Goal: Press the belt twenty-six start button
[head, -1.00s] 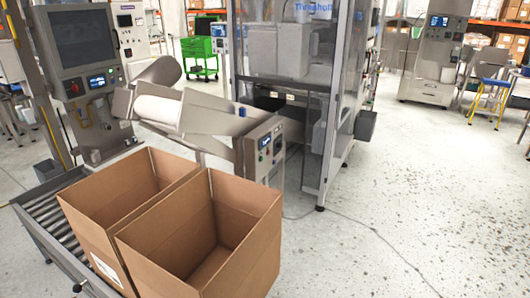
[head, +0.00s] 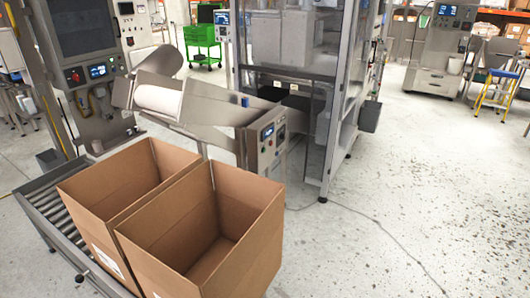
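The buttons are too small to read, and no label for belt twenty-six can be made out. Another panel with a blue display and a red knob (head: 75,77) is on the tall machine (head: 85,40) at the left. Neither of my grippers is in view.
Two open, empty cardboard boxes (head: 210,225) stand on a roller conveyor (head: 45,208) in front of the inclined conveyor. A tall clear-walled machine (head: 310,100) stands behind the panel. A green cart (head: 202,40) and yellow step stool (head: 494,92) are farther back. The floor at right is open.

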